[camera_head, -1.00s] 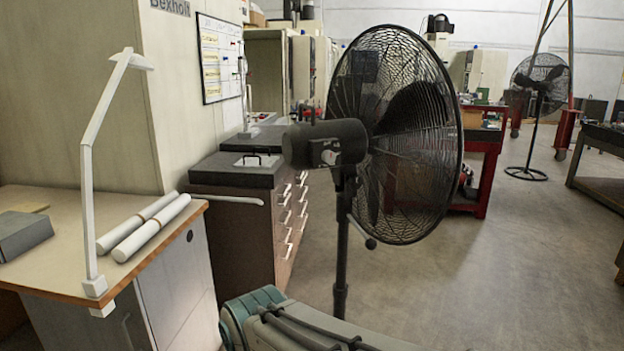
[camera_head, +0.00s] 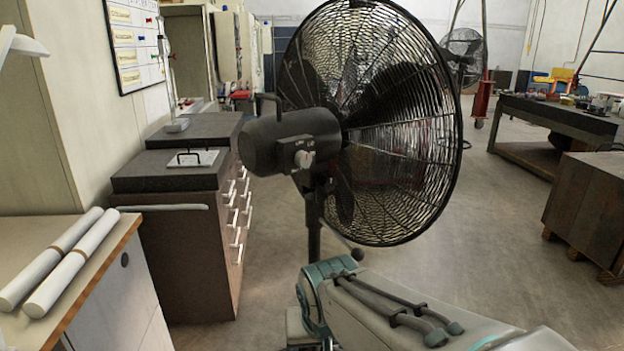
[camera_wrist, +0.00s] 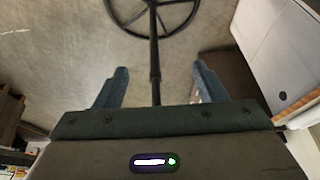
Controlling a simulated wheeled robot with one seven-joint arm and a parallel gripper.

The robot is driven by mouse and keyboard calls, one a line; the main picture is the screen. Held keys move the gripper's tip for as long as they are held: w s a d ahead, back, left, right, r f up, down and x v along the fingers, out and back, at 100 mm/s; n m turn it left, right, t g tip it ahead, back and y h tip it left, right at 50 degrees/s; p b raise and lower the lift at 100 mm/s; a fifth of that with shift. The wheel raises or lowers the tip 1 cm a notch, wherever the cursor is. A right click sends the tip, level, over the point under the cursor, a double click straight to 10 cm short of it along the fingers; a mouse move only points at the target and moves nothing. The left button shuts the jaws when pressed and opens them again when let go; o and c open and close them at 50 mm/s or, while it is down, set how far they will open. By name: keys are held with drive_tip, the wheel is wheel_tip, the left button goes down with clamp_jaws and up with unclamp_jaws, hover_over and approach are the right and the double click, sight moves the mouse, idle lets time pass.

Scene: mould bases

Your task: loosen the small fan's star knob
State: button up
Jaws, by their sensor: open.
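A black pedestal fan (camera_head: 370,125) stands close in front of me, with a round wire cage, a dark motor housing and a dial on its side. Its upright pole (camera_head: 314,225) drops behind my arm. In the wrist view my gripper (camera_wrist: 160,72) is open and empty. The pole (camera_wrist: 154,45) runs between the lines of its two fingers, with the round base (camera_wrist: 113,15) beyond. No knob is distinct there. The head view does not show my gripper.
A workbench (camera_head: 95,262) with white rolls stands at left, near a dark drawer cabinet (camera_head: 170,250). A second fan (camera_head: 462,55) stands far back. A brown cabinet (camera_head: 590,210) and a dark table (camera_head: 550,115) are at right. Floor between is clear.

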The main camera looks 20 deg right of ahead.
drive_tip(key=w+d+r+m+t+h+p, duration=0.2)
drive_tip(key=w+d+r+m+t, duration=0.15)
drive_tip(key=w+d+m, duration=0.3)
drive_tip(key=m+t+y+p, duration=0.2)
drive_tip(key=m+t+p, duration=0.55)
drive_tip(key=m, duration=0.75)
approach(330, 184)
drive_tip(key=b+x, duration=0.1)
drive_tip(key=x, duration=0.8)
drive_tip(key=shift+w+b, duration=0.1)
drive_tip(key=shift+b, duration=0.2)
drive_tip(key=shift+c, duration=0.4)
drive_tip(key=c, duration=0.9)
